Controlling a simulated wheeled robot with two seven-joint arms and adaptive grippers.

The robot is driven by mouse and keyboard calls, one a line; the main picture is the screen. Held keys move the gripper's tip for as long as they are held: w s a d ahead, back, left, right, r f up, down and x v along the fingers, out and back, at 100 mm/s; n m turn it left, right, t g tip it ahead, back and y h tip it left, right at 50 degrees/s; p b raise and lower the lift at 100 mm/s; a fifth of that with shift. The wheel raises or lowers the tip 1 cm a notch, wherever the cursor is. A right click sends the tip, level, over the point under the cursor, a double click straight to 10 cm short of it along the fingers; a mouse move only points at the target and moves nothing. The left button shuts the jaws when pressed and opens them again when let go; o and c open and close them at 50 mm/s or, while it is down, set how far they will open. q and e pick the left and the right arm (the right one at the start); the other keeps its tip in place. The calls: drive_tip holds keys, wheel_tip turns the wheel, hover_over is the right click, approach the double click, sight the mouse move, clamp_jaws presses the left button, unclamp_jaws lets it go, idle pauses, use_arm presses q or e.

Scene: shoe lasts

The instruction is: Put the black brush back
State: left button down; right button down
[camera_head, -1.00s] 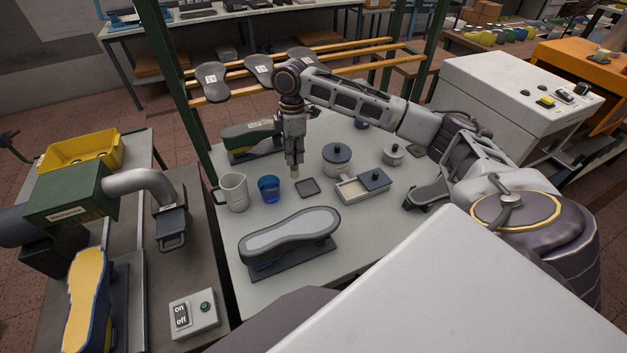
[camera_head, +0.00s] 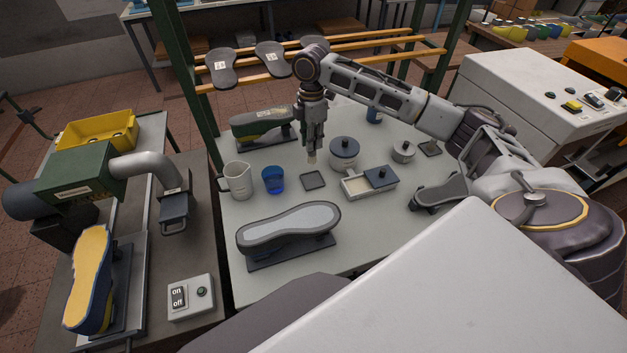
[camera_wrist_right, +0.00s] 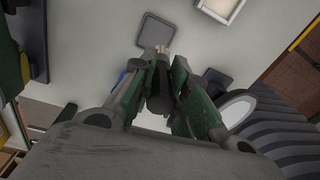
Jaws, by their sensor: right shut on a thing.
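My right gripper (camera_head: 312,150) points down above the grey table, behind the small dark square tray (camera_head: 313,181). In the right wrist view, the fingers of the right gripper (camera_wrist_right: 167,85) are shut on a dark cylindrical thing, apparently the black brush (camera_wrist_right: 158,98). A pale tip (camera_head: 311,160) shows just below the fingers in the head view. The brush is held above the table; most of it is hidden by the fingers. The square tray also shows in the wrist view (camera_wrist_right: 156,30), apart from the brush. My left gripper is not in view.
A white jug (camera_head: 238,181) and blue cup (camera_head: 273,180) stand left of the tray. A lidded grey pot (camera_head: 344,155) and a partly covered box (camera_head: 356,188) stand to its right. A grey-soled shoe last (camera_head: 288,227) lies in front; a green-black one (camera_head: 262,131) is behind.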

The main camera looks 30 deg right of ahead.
drive_tip(key=shift+n, duration=0.4)
drive_tip(key=shift+d+n+t, duration=0.1)
drive_tip(key=shift+n+t, duration=0.2)
drive_tip(key=shift+n, duration=0.8)
drive_tip(key=shift+f, duration=2.5)
drive_tip(key=shift+f+p, duration=0.45)
drive_tip(key=shift+f, duration=2.05)
